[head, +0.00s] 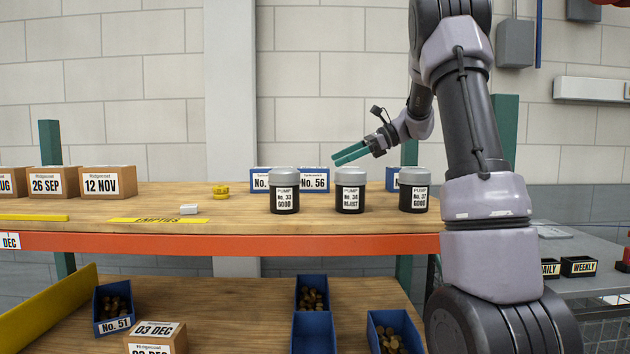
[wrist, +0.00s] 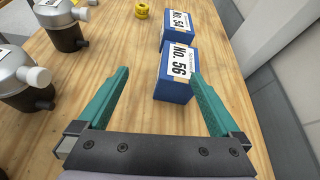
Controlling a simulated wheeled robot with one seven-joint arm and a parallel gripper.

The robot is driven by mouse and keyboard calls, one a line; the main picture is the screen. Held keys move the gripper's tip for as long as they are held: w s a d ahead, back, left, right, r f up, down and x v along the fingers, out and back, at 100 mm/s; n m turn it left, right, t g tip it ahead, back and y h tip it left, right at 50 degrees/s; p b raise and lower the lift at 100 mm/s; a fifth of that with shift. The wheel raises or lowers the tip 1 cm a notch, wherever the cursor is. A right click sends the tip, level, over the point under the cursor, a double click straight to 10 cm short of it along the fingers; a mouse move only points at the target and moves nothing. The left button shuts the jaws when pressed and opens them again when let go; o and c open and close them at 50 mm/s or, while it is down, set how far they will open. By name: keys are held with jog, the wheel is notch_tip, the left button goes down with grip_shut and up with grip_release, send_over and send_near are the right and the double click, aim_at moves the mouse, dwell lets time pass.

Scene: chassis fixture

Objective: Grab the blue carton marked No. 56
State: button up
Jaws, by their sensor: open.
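The blue carton marked No. 56 (head: 314,180) stands on the upper wooden shelf, behind the pump canisters in the head view. In the wrist view the carton (wrist: 174,84) shows its white label and lies ahead of my gripper, between the lines of the two fingers and nearer the right one. My gripper (head: 351,153) is above the shelf in the head view, to the right of and higher than the carton. In the wrist view my gripper (wrist: 158,75) has its teal fingers wide apart, with nothing held between them.
A blue carton marked No. 54 (wrist: 177,25) stands just beyond No. 56. Pump canisters (head: 284,190) stand in front of the cartons; two show at left in the wrist view (wrist: 62,25). Brown cartons (head: 108,182) stand at the left. The shelf between has clear room.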

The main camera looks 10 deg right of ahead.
aim_at(314, 174)
jog(key=w+d, duration=0.1)
jog(key=w+d+f+m, duration=0.1)
jog(key=w, duration=0.1)
jog(key=shift+f+m, duration=0.1)
jog(key=shift+m, duration=0.2)
jog(key=x, duration=0.4)
jog(key=shift+w+a+f, duration=0.1)
jog(key=shift+w+a, duration=0.05)
jog(key=shift+w, duration=0.1)
jog(key=shift+t+y, duration=0.3)
jog(key=shift+x, duration=3)
jog(key=shift+s, duration=0.15)
jog(key=c, duration=1.4)
